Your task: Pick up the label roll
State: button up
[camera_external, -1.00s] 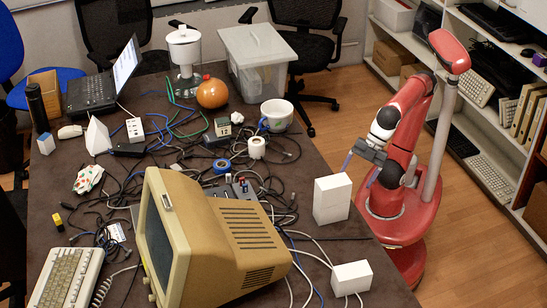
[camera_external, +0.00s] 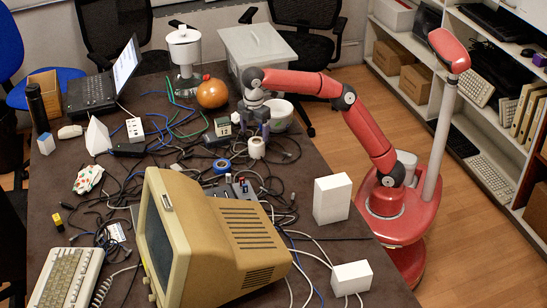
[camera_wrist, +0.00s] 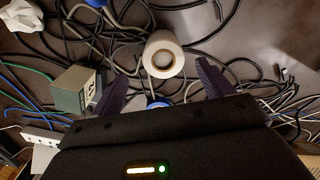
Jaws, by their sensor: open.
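The label roll is a white roll (camera_external: 256,149) with a hole through its middle, standing on the dark table among black cables. It also shows in the wrist view as a pale ring (camera_wrist: 151,48) at the upper middle. My gripper (camera_external: 254,132) is over the table just behind the roll, fingers pointing down. In the wrist view my gripper (camera_wrist: 160,80) is open and empty. The roll appears a little ahead of the gap between the fingers, with no clear contact. The exact height of the fingertips is hard to tell.
A small grey-green box (camera_wrist: 74,92) is close to the left finger in the wrist view. A white mug (camera_external: 280,114) is behind my gripper, partly hidden. A blue tape roll (camera_external: 221,166) lies to the front left. Tangled cables surround the roll.

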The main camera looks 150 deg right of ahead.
aim_at(256, 141)
jog(key=f, duration=0.2)
jog(key=f+b, duration=0.1)
jog(key=f, duration=0.4)
jog(key=shift+a+f, duration=0.25)
jog(key=shift+a, duration=0.05)
jog(key=c, duration=1.1)
jog(key=shift+c, duration=0.2)
jog(key=shift+r, duration=0.2)
